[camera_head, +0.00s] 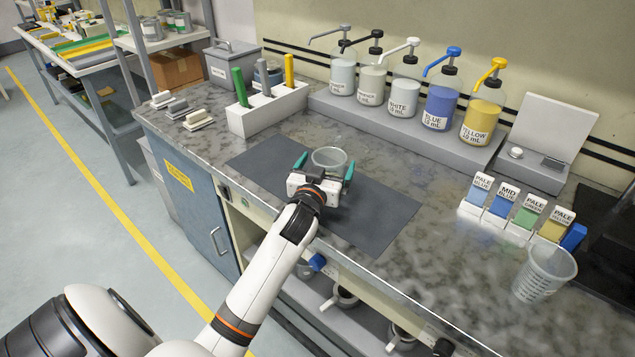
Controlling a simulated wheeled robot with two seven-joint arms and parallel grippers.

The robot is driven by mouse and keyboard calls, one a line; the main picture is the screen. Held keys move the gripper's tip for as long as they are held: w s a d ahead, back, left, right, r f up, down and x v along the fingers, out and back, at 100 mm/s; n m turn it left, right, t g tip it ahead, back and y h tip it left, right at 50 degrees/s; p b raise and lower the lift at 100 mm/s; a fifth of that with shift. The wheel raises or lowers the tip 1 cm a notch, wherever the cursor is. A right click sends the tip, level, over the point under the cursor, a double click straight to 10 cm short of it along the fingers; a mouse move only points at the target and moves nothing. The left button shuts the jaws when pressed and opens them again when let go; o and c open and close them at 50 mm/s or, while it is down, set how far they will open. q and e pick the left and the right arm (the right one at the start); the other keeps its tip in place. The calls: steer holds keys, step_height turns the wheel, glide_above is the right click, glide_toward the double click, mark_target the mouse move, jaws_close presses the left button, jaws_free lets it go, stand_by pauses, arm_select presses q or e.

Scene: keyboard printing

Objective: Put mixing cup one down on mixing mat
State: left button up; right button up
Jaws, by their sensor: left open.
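A clear mixing cup (330,157) is at the dark mixing mat (375,215), near its upper middle, and looks upright. My left gripper (325,165) is open, with its green-tipped fingers on either side of the cup. Its body hides the lower part of the cup, so I cannot see clearly whether the base touches the mat. A second clear cup (545,274) with markings stands on the counter at the right, off the mat. My right gripper is not in view.
Pump bottles (402,97) stand on a grey riser behind the mat. A white holder (268,110) with coloured-handled tools is at the mat's upper left. Labelled colour cards (501,203) stand at the right. The mat's right part is clear.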

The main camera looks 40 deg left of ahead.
arm_select(q)
steer(key=v, duration=0.9)
steer(key=shift+s+d+r+b, duration=0.1)
steer(key=shift+s+b, duration=0.2)
steer(key=shift+b, duration=0.1)
